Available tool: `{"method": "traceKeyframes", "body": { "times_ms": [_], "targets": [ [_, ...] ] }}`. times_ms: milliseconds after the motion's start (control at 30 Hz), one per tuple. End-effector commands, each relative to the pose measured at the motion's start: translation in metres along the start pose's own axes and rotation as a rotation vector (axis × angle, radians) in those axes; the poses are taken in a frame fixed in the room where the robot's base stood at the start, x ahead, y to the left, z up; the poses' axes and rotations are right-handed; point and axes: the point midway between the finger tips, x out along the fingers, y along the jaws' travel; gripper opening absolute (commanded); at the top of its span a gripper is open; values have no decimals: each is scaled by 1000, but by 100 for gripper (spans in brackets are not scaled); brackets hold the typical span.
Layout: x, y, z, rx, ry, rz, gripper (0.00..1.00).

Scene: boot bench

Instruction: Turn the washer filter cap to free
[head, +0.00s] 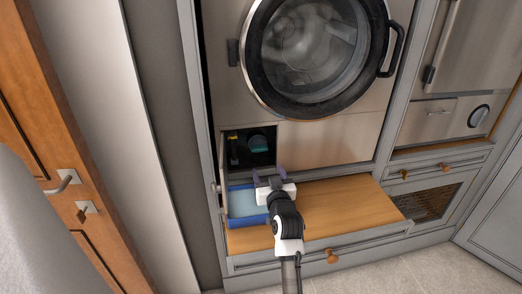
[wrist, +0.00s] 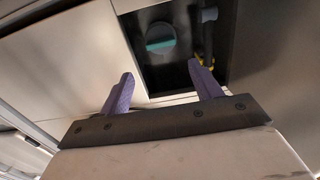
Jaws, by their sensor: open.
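The washer filter cap (head: 259,143) is a round, dark teal cap with a lighter bar across it. It sits inside a dark open recess (head: 237,158) at the washer's lower left. In the wrist view the cap (wrist: 161,38) shows beyond the fingers, nearer the left one. My gripper (head: 269,179) is open and empty, in front of and a little below the recess. In the wrist view its two purple fingers (wrist: 164,88) stand apart, and nothing is between them. The fingers are apart from the cap.
A yellow-ended hose (head: 233,150) is beside the cap in the recess. A small hatch door (head: 226,166) stands open at the left. A blue tray (head: 243,204) lies below on the pulled-out wooden drawer (head: 345,205). The washer door (head: 318,55) is above.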

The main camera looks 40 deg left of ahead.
Motion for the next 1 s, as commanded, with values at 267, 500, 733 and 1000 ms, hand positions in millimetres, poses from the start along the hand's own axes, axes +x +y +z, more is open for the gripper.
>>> {"method": "traceKeyframes", "body": {
  "times_ms": [267,500,733,1000],
  "targets": [
    [44,-2,-6,-3,2,-3,64],
    [86,-2,-6,-4,4,-3,64],
    [117,-2,-5,-2,5,-2,64],
    [132,-2,-4,-1,6,-1,64]
  ]
}}
